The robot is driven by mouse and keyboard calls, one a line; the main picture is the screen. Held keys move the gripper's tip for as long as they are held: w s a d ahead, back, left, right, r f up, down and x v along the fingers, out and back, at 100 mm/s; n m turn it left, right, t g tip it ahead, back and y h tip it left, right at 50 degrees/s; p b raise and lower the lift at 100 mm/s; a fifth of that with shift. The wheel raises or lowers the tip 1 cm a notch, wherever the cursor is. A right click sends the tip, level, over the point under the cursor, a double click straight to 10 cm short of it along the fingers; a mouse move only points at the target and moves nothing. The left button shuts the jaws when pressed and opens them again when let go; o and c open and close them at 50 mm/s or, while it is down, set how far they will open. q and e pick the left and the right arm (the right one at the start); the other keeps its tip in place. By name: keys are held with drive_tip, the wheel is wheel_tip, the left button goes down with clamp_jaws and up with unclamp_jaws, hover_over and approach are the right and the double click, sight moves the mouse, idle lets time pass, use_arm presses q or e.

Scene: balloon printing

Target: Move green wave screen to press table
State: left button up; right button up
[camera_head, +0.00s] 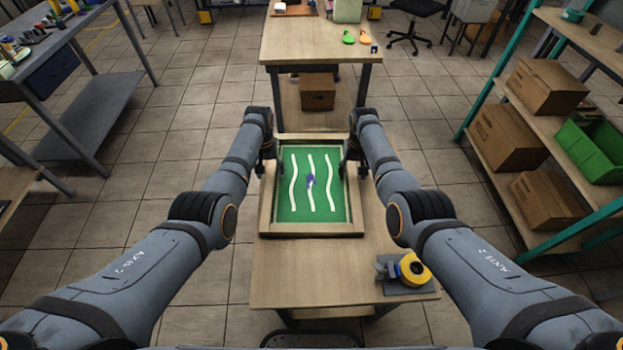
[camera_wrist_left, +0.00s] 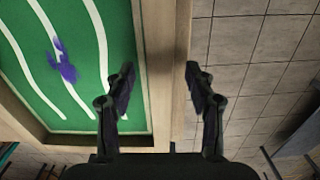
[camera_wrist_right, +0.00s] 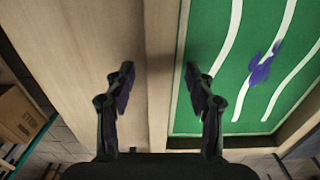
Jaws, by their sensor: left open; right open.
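The green wave screen (camera_head: 301,205) lies flat in its wooden frame on the near wooden table (camera_head: 325,275). It has three white wavy lines and a purple smear near its middle. My left gripper (camera_head: 267,152) is at the frame's left side. In the left wrist view its open fingers (camera_wrist_left: 158,80) stand on either side of the left wooden rail. My right gripper (camera_head: 352,155) is at the frame's right side. In the right wrist view its open fingers (camera_wrist_right: 158,78) straddle the right rail. I cannot tell whether any finger touches the wood.
A yellow tape dispenser (camera_head: 413,270) sits on a grey plate at the near table's right. A second wooden table (camera_head: 318,48) stands beyond, with a cardboard box (camera_head: 317,91) beneath. Shelves with boxes (camera_head: 508,136) and a green bin (camera_head: 590,147) stand right; a grey bench (camera_head: 85,112) stands left.

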use_arm(q)
drive_tip(key=shift+f, duration=0.75)
use_arm(e)
drive_tip(key=shift+f, duration=0.7)
use_arm(q)
clamp_jaws()
use_arm(e)
clamp_jaws()
